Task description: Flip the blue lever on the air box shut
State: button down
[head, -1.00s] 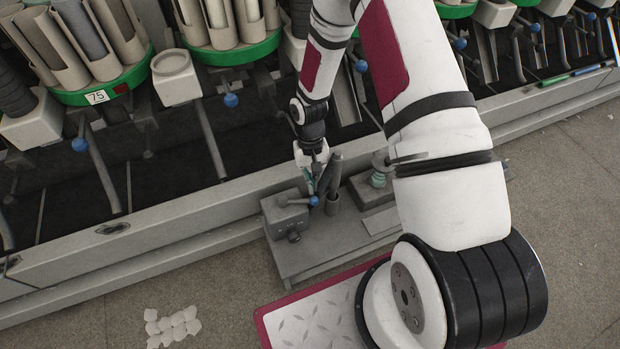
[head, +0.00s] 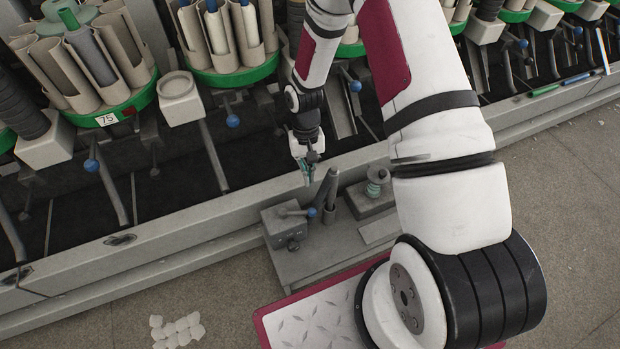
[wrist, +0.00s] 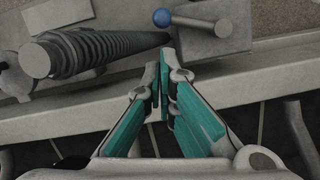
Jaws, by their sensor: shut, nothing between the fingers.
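The blue lever is a grey arm with a blue ball end (head: 312,212). It sticks out to the right from the grey air box (head: 284,235) on the low bench in the head view. In the wrist view, the blue ball (wrist: 162,17) is at the top, its arm running right to the box (wrist: 219,40). My gripper (head: 309,180) has teal fingers and hangs just behind the lever. Its fingertips (wrist: 159,78) are shut and empty. In the wrist view, a clear gap lies between them and the ball.
A dark tapered post (head: 329,188) stands close beside the lever. A small spool (head: 375,182) stands on a block to the right. The machine rail (head: 190,232) runs behind the bench.

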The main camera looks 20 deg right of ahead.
aim_at(299, 212)
jog(key=shift+p+v, duration=0.35)
jog(key=shift+v, duration=0.5)
jog(key=shift+w+a+f+n+g+h+b, duration=0.1)
jog(key=shift+w+a+n+h+b, duration=0.15)
jog(key=shift+a+n+b, duration=0.45)
jog(key=shift+w+a+r+n+g+h+b, duration=0.1)
jog(key=shift+w+a+n+h+b, duration=0.15)
jog(key=shift+n, duration=0.8)
jog(key=shift+w+a+f+n+g+h+b, duration=0.1)
jog(key=shift+w+a+n+h+b, duration=0.1)
jog(key=shift+a+n+b, duration=0.45)
jog(key=shift+d, duration=0.15)
jog(key=b+x, duration=0.3)
jog(key=x, duration=0.7)
